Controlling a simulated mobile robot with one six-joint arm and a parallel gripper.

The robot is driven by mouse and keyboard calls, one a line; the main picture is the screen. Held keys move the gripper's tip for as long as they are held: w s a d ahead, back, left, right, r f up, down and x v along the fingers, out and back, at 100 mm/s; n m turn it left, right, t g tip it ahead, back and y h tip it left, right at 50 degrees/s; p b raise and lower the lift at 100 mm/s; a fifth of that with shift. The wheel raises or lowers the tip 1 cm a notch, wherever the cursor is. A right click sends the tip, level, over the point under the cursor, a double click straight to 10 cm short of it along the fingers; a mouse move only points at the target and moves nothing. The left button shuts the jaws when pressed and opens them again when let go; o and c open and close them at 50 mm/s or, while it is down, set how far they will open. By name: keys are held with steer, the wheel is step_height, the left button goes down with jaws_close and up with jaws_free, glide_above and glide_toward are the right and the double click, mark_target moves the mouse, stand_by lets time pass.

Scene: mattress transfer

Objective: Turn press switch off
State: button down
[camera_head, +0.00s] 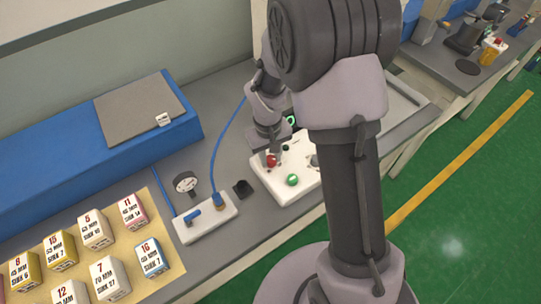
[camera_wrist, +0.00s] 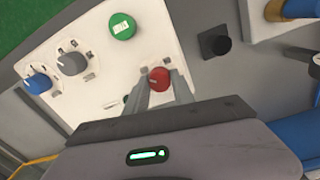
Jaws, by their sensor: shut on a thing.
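The white control panel (camera_head: 270,185) lies on the grey bench and carries a red knob (camera_head: 271,160), a green button (camera_head: 292,180) and other knobs. My gripper (camera_head: 268,154) reaches down over the panel. In the wrist view my gripper (camera_wrist: 160,86) has its two fingers on either side of the red knob (camera_wrist: 159,78), shut on it. The green button (camera_wrist: 122,26), a grey knob (camera_wrist: 72,63) and a blue knob (camera_wrist: 37,82) also show there. Which control is named the press switch cannot be read. My arm hides the panel's right part in the head view.
A pressure gauge (camera_head: 186,183) and a white block with a blue valve (camera_head: 205,219) stand left of the panel. A small black piece (camera_head: 243,189) lies between them. Several labelled boxes stand on a tan mat (camera_head: 172,270) at the lower left. A blue cabinet (camera_head: 60,150) lies behind.

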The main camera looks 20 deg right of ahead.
mark_target(268, 160)
steer(key=c, duration=1.1)
jaws_free()
steer(key=shift+o, duration=0.2)
step_height(268, 160, up, 17)
steer(key=p, duration=0.5)
steer(key=shift+a+r+p, duration=0.2)
steer(key=shift+a+p, duration=0.1)
steer(key=shift+a, duration=0.05)
steer(key=shift+s, duration=0.1)
steer(key=s+a+r+m+t+y+b, duration=0.1)
steer(key=s+r+m+t+b, duration=0.1)
steer(key=s, duration=0.7)
steer(key=s+a+r+m+t+y+b, duration=0.1)
steer(key=s+a+m+t+b, duration=0.1)
steer(key=s+b, duration=0.5)
steer(key=s+m+t, duration=0.1)
steer(key=s+m, duration=0.1)
steer(key=s, duration=0.1)
steer(key=shift+r+t+b, duration=0.3)
steer(key=shift+r+t, duration=0.1)
